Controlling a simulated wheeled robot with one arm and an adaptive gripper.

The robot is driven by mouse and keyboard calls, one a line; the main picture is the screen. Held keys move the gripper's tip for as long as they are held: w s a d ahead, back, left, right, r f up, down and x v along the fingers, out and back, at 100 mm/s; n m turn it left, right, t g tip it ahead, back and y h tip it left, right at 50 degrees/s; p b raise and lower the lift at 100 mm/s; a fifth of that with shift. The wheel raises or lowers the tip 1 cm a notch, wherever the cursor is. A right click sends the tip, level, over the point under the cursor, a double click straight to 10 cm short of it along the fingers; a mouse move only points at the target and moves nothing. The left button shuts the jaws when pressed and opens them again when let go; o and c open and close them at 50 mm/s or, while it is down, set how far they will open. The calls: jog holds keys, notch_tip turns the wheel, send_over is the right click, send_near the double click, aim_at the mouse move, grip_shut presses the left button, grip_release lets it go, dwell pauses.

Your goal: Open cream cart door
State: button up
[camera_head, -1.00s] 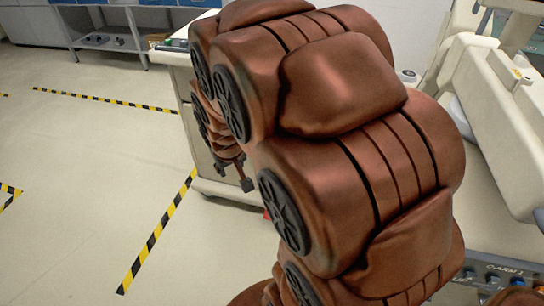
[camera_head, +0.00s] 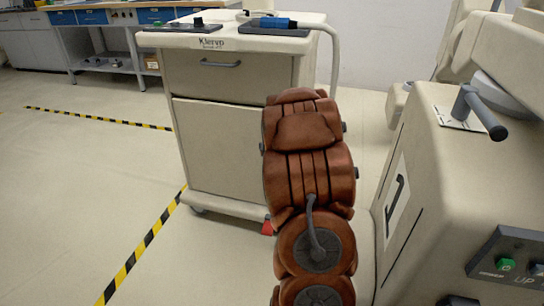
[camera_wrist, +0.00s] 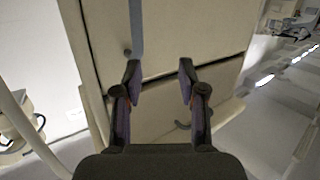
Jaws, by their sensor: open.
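The cream cart (camera_head: 238,205) stands ahead in the head view, with a drawer above and a door (camera_head: 215,140) below. The door looks shut; its right part is hidden behind my arm. In the wrist view the cart appears roughly upside down, with the door panel (camera_wrist: 195,40) above a dark seam and the curved drawer handle (camera_wrist: 183,125) below it. A grey-blue strip (camera_wrist: 136,25) runs down the door, perhaps its handle. My gripper (camera_wrist: 160,75) is open and faces the cart front near the seam; no contact is clear. The head view does not show my gripper.
A cream machine (camera_head: 435,190) with a grey lever stands close on the right. A blue-fronted workbench (camera_head: 110,20) is at the back left. Black-yellow tape (camera_head: 145,245) marks the floor; the left floor is clear.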

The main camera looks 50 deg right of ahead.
jog(key=shift+m+t+h, duration=0.3)
jog(key=shift+t+h, duration=0.2)
jog(key=shift+t, duration=0.3)
jog(key=shift+w+d+f+b, duration=0.55)
jog(key=shift+w+d+b, duration=0.2)
jog(key=shift+d, duration=0.2)
jog(key=shift+w+d+f+b, duration=0.6)
jog(key=shift+w+d+b, duration=0.15)
jog(key=shift+d, duration=0.25)
jog(key=shift+w+d+f+b, duration=0.55)
jog(key=shift+w+d+b, duration=0.15)
jog(key=shift+d, duration=0.25)
jog(key=shift+w+d+r, duration=0.15)
jog(key=shift+w+d, duration=0.1)
jog(key=shift+w, duration=0.25)
grip_shut()
